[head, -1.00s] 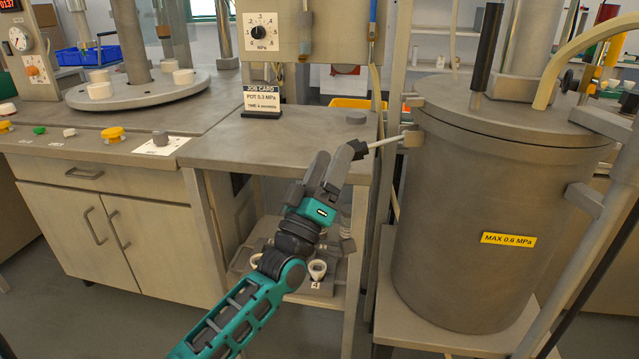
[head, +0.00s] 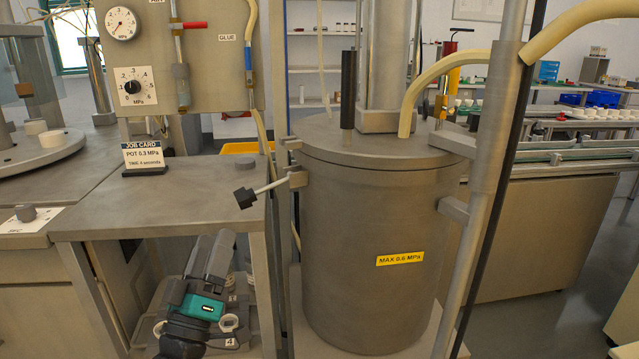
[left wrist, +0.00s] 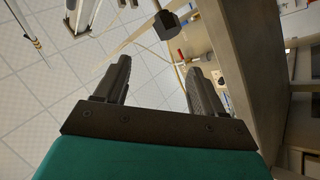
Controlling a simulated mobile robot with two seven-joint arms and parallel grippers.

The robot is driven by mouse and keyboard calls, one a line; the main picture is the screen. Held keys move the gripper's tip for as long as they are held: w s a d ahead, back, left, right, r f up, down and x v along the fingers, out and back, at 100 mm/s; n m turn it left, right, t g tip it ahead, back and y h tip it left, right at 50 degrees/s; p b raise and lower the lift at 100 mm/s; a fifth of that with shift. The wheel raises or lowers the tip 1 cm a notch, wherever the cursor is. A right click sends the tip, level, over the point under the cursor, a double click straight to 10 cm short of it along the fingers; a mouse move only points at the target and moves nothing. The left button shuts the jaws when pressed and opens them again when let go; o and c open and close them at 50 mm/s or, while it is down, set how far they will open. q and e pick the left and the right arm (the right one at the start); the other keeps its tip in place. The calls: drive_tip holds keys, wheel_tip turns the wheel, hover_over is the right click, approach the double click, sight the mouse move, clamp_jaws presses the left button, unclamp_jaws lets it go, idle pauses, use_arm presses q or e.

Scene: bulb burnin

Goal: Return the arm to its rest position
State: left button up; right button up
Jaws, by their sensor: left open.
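My left gripper (head: 210,262) is at the lower left of the head view, in front of the bench and below the level of its top. In the left wrist view its two dark fingers (left wrist: 158,85) stand apart with nothing between them. A lever with a black block-shaped knob (head: 245,197) sticks out from the left side of the large metal pot (head: 365,240). In the left wrist view the knob (left wrist: 167,26) is beyond the fingers, apart from them. My right gripper is not in view.
The bench top (head: 190,190) carries a job card (head: 144,157) reading POT 0.3 MPa. White cups marked 4 (head: 229,322) sit on a low shelf, partly hidden by my left arm. A pipe post (head: 486,200) stands right of the pot. Open floor (head: 545,320) lies farther right.

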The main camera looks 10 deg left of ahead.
use_arm(q)
drive_tip(key=s+d+f+m+g+h, duration=0.1)
drive_tip(key=s+d+f+m+g, duration=0.25)
drive_tip(key=f, duration=0.45)
drive_tip(key=s+d+f+m+g+h, duration=0.25)
drive_tip(key=s+d+f+g, duration=0.2)
drive_tip(key=f, duration=0.25)
drive_tip(key=s+d+f+m+g+y+p, duration=0.15)
drive_tip(key=s+f+m+g, duration=0.25)
drive_tip(key=s+f+g, duration=0.45)
drive_tip(key=s+a+r+t+y+p, duration=0.1)
drive_tip(key=s+a+r+t+p, duration=0.1)
drive_tip(key=r+p, duration=0.9)
drive_tip(key=s+a+p, duration=0.1)
drive_tip(key=p, duration=0.4)
drive_tip(key=shift+n+y, duration=0.3)
drive_tip(key=shift+y, duration=0.1)
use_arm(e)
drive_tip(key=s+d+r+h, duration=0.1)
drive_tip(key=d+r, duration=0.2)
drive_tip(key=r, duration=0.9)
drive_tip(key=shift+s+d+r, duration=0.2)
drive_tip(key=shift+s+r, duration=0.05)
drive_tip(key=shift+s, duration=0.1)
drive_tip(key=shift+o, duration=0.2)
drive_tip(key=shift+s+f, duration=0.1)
